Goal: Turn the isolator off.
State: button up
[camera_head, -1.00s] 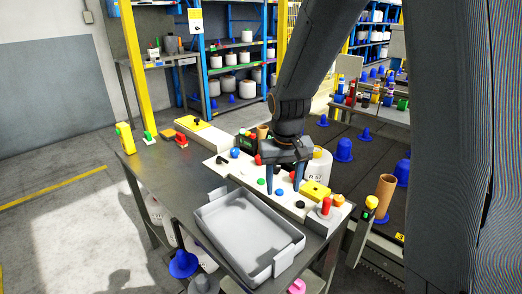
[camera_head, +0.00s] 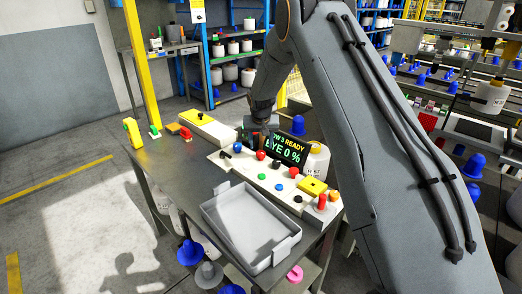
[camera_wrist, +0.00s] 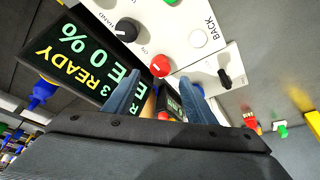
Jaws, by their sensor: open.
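A black rotary lever (camera_head: 226,155) sits at the left end of the white control panel (camera_head: 250,168). A black lever on a small plate (camera_wrist: 225,77) also shows in the wrist view. A yellow plate with a black knob (camera_head: 200,115) sits on a white box farther back. I cannot tell which switch is the isolator. My gripper (camera_head: 261,130) is at the panel's back edge, beside the display, partly hidden in the head view. In the wrist view my gripper (camera_wrist: 160,92) has its blue-grey fingers apart, with the lever plate to their right.
The lit display (camera_head: 287,150) stands close to my gripper. The panel carries several coloured buttons, including a red one (camera_wrist: 160,66). A grey tray (camera_head: 214,210) lies in front of the panel.

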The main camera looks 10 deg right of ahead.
aim_at(261, 152)
jog(key=shift+p+x, duration=0.6)
jog(key=shift+x, duration=2.3)
jog(key=shift+s, duration=0.1)
jog(key=c, duration=1)
